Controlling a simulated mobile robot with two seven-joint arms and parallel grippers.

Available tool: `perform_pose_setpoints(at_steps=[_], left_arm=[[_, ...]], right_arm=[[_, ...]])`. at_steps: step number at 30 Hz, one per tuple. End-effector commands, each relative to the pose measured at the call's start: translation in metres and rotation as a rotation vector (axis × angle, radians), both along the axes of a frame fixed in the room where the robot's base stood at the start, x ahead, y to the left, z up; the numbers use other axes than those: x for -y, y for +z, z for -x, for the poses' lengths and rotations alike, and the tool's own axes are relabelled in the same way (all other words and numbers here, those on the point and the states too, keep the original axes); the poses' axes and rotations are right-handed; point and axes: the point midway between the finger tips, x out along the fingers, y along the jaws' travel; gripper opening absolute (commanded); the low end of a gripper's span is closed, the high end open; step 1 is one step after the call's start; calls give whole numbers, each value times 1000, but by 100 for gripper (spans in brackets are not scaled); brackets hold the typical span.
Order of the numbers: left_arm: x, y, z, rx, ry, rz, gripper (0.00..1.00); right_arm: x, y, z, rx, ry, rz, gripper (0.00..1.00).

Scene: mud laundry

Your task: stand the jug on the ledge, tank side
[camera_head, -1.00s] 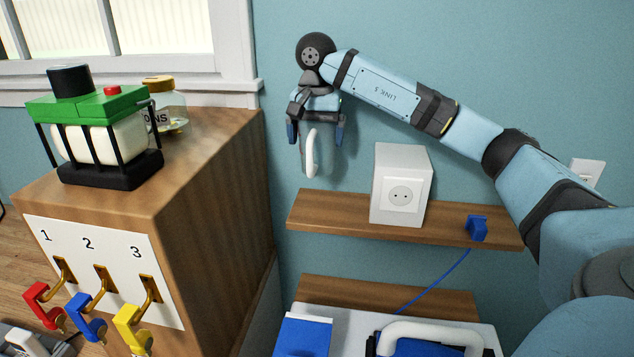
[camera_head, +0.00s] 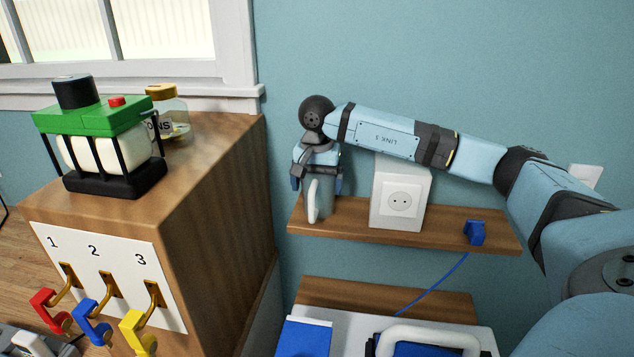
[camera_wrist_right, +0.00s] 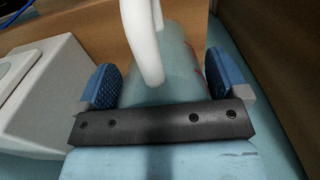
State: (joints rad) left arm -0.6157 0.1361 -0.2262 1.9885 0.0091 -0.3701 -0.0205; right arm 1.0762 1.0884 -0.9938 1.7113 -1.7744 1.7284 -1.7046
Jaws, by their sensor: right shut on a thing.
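The jug (camera_head: 325,197) is pale, see-through blue with a white loop handle. It is upright at the left end of the wooden ledge (camera_head: 450,238), on the cabinet side. My right gripper (camera_head: 317,182) points down and is shut on the jug; one blue finger pad is on each side of it. In the right wrist view the jug body (camera_wrist_right: 175,75) shows between the pads, with its handle towards the top. I cannot tell whether the jug's base touches the ledge. My left gripper is not in view.
A white socket box (camera_head: 400,195) stands on the ledge, right of the jug. A blue plug (camera_head: 474,232) with a cord is further right. A wooden cabinet (camera_head: 215,200) at left carries a green-topped machine (camera_head: 95,118) and a jar (camera_head: 170,115). Colored hooks hang in front.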

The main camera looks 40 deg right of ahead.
Motion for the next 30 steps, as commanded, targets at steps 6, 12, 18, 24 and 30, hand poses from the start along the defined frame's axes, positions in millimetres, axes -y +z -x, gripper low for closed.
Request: perform_pose_setpoints(at_steps=[6,12,18,24,30], left_arm=[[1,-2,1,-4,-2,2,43],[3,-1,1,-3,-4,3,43],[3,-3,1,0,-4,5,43],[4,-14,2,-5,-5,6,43],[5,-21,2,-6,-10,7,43]], right_arm=[[0,-2,0,0,0,0,100],[0,-2,0,0,0,0,100],[0,14,-1,4,0,-1,100],[0,56,-1,7,-1,-1,100],[0,96,-1,4,0,-1,100]])
